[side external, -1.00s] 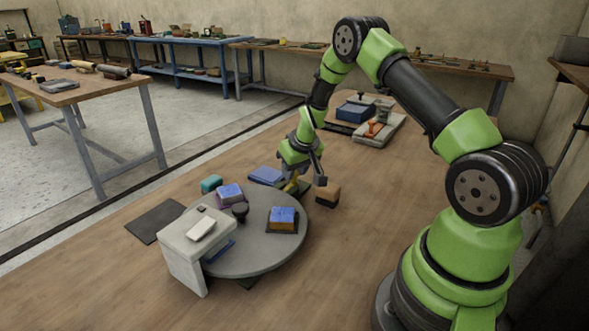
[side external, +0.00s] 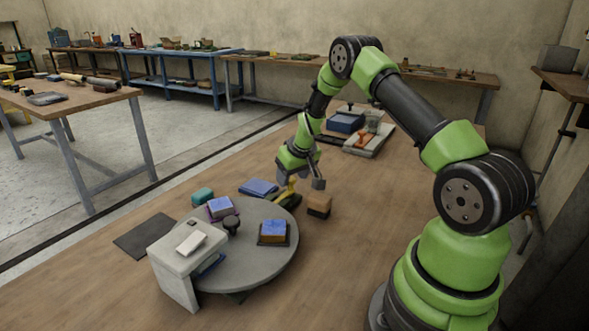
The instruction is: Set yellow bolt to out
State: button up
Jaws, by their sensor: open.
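A small yellow part (side external: 288,191), which looks like the yellow bolt, stands at a dark base (side external: 290,201) behind the grey round table. Whether it is set in or out is too small to tell. My gripper (side external: 301,182) is open, with its fingers pointing down just above and around the yellow part. The right finger shows clear of it. The left finger is close to it, and I cannot tell whether they touch.
The bench's right side is clear.

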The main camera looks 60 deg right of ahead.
jog(key=v, duration=0.9)
jog(key=shift+r, duration=0.4)
jog(key=shift+s, duration=0.15)
jog(key=s+a+r+t+y, duration=0.1)
jog(key=s+a+r, duration=0.2)
jog(key=a+r, duration=0.45)
jog(key=s+a+r+t, duration=0.1)
jog(key=s+a+r, duration=0.2)
jog(key=a+r, duration=0.45)
jog(key=s+a+r+y, duration=0.1)
jog(key=s+a, duration=0.3)
jog(key=s, duration=0.2)
jog(key=s+a+r+t+y, duration=0.1)
jog(key=s+a, duration=0.3)
jog(key=s, duration=0.3)
jog(key=shift+s+a+n+y, duration=0.3)
jog(key=shift+s+a+y, duration=0.05)
jog(key=shift+y, duration=0.05)
